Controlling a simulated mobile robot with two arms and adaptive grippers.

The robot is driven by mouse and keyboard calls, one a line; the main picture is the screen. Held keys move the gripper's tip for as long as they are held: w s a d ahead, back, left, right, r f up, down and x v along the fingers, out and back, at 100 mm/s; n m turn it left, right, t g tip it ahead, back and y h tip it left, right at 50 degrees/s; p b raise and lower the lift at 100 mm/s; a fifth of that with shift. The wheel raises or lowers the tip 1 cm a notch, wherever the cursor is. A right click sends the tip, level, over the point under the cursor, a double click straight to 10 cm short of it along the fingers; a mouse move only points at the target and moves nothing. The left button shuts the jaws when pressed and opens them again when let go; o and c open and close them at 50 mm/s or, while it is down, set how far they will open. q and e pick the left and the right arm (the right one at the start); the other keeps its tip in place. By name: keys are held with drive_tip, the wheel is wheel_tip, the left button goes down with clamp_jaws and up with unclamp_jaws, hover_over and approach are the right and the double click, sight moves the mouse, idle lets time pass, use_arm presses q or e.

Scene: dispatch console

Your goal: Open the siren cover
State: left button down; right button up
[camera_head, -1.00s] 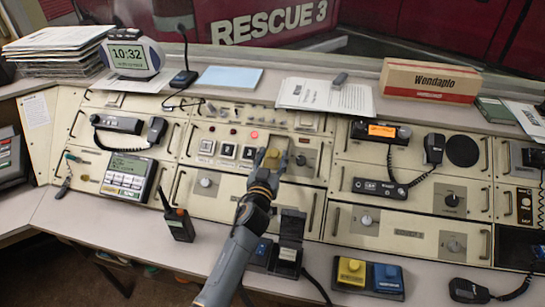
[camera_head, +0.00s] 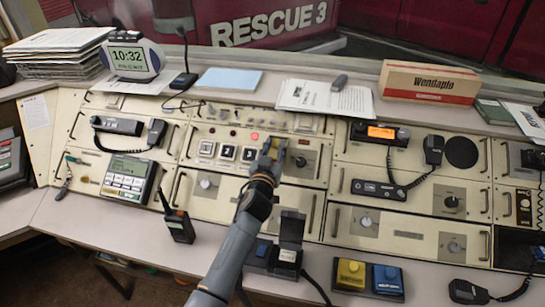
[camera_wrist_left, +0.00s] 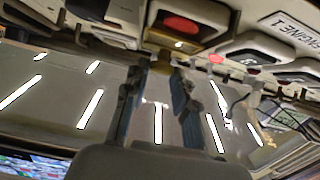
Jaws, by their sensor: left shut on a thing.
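My left gripper (camera_head: 272,147) reaches over the middle of the console, just right of three square push-buttons (camera_head: 228,152). In the left wrist view its two fingers (camera_wrist_left: 160,78) are shut on a small yellow-brown piece, which I take to be part of the siren cover (camera_wrist_left: 160,63). This piece lies at the front of a pale housing with a red button (camera_wrist_left: 180,25). In the head view the gripper hides most of the cover, so I cannot tell how far it is raised. My right gripper is not in view.
A radio with an orange screen (camera_head: 381,132) and a coiled-cord handset (camera_head: 433,149) lies farther right. A handheld radio (camera_head: 178,221) stands front left. Papers (camera_head: 325,98) lie on the shelf behind.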

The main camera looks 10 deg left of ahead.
use_arm(q)
drive_tip(key=shift+w+r, duration=0.4)
drive_tip(key=shift+w, duration=0.3)
drive_tip(key=c, duration=1.1)
unclamp_jaws()
drive_tip(key=shift+s, duration=0.1)
drive_tip(key=shift+o, duration=0.2)
drive_tip(key=s, duration=1.2)
drive_tip(key=shift+a, duration=0.15)
